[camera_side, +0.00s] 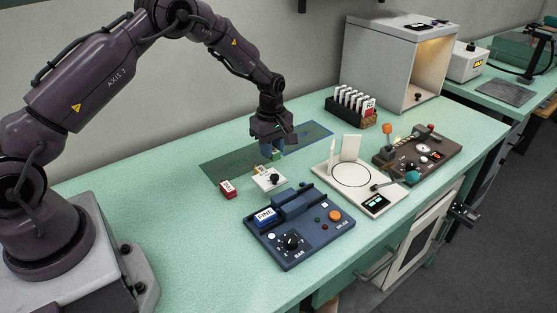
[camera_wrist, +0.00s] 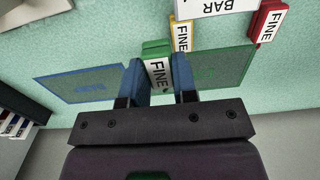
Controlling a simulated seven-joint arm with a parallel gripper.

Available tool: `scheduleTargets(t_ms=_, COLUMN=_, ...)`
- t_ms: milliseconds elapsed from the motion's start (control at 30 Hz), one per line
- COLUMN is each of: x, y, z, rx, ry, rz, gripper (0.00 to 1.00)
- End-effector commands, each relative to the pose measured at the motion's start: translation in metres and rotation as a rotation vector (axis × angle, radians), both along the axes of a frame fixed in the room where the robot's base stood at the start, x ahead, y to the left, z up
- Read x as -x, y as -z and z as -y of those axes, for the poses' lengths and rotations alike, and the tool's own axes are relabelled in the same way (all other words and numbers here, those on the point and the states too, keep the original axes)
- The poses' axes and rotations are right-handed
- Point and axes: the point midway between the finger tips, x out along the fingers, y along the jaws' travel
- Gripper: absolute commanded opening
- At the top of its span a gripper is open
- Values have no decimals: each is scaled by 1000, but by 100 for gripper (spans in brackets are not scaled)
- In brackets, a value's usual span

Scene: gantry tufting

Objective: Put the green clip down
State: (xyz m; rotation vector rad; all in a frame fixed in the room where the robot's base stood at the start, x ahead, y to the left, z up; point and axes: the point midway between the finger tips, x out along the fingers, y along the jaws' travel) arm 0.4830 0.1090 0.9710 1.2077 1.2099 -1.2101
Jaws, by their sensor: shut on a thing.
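My gripper (camera_side: 276,152) is shut on the green clip, whose top and white FINE label show between the two blue fingers in the wrist view (camera_wrist: 157,66). In the side view the fingers mostly hide the clip. The clip is over or near the boundary between the green-outlined mat (camera_wrist: 225,65) and the blue-outlined mat (camera_wrist: 80,85). I cannot tell whether it touches the surface. In the side view the green mat (camera_side: 222,169) lies left of the gripper and the blue mat (camera_side: 315,131) lies right.
A yellow clip (camera_wrist: 181,36) is at a white BAR unit (camera_side: 269,180) close by. A red clip (camera_side: 228,190) stands left of that unit. A blue control box (camera_side: 300,228), a white scale (camera_side: 381,204) and a rack of cards (camera_side: 350,110) stand around. Both mats look mostly bare.

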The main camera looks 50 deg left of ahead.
Motion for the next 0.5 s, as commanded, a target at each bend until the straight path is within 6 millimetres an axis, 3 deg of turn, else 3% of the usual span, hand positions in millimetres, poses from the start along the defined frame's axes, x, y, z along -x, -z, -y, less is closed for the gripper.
scheduleTargets(t_ms=100, x=-12, y=15, z=-3, rx=0, ry=0, rz=0, gripper=4)
scheduleTargets(t_ms=367, x=-25, y=32, z=-6, rx=-1, ry=0, rz=0, gripper=4)
scheduleTargets(t_ms=500, x=-25, y=51, z=-6, rx=0, ry=0, rz=-1, gripper=4)
